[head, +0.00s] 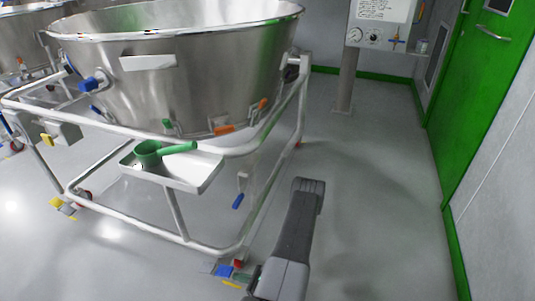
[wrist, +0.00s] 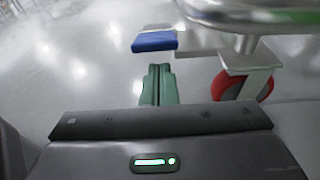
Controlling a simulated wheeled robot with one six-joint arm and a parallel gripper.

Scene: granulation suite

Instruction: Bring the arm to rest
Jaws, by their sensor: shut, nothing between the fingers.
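My gripper (wrist: 159,72) shows in the wrist view as two green fingers side by side, shut and empty. It points over the grey floor near a caster of the bin frame, touching nothing that I can make out. In the head view my dark grey arm (head: 298,232) reaches forward, right of the frame; the fingers cannot be made out there.
A large steel bin (head: 200,75) sits in a tubular wheeled frame (head: 215,248) on the left. Its tray (head: 185,178) holds a green scoop (head: 165,148). A red caster wheel (wrist: 243,88) and blue pedal (wrist: 154,41) are close. Floor is clear right, before a green door (head: 478,90).

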